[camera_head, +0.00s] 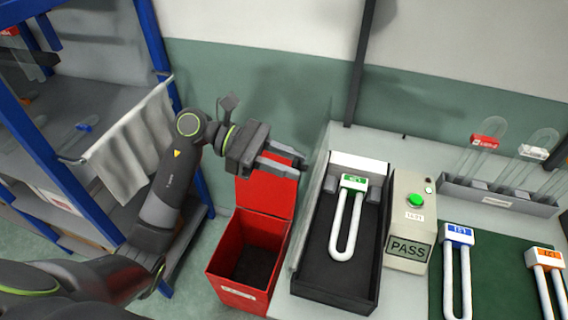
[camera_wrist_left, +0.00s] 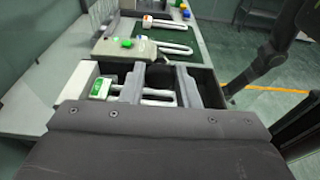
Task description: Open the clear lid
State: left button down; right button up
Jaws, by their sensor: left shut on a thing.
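The clear lid (camera_head: 311,205) stands steeply raised along the left side of the black tester tray (camera_head: 338,278); its see-through panel is faint. My left gripper (camera_head: 291,160) is at the lid's upper left edge, shut on the lid, though the contact itself is hard to make out. In the left wrist view the two fingers (camera_wrist_left: 157,88) show with the tray beyond them. A white U-shaped tube with a green label (camera_head: 353,182) lies in the tray. My right gripper is not in view.
A red open bin (camera_head: 228,256) stands just left of the tray, below my left gripper. A tester box (camera_head: 410,215) with a green button and a PASS display is at the right. Blue (camera_head: 458,234) and orange (camera_head: 546,259) tubes lie on a green mat. A rack (camera_head: 500,197) stands behind.

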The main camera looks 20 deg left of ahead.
pick_arm(q)
jog(key=c, duration=1.1)
grip_release()
jog(key=shift+a, duration=0.1)
jog(key=a+r+b, duration=0.3)
jog(key=a+b, duration=0.3)
jog(key=a, duration=1.1)
jog(key=shift+w+r, duration=0.2)
jog(key=shift+w, duration=0.1)
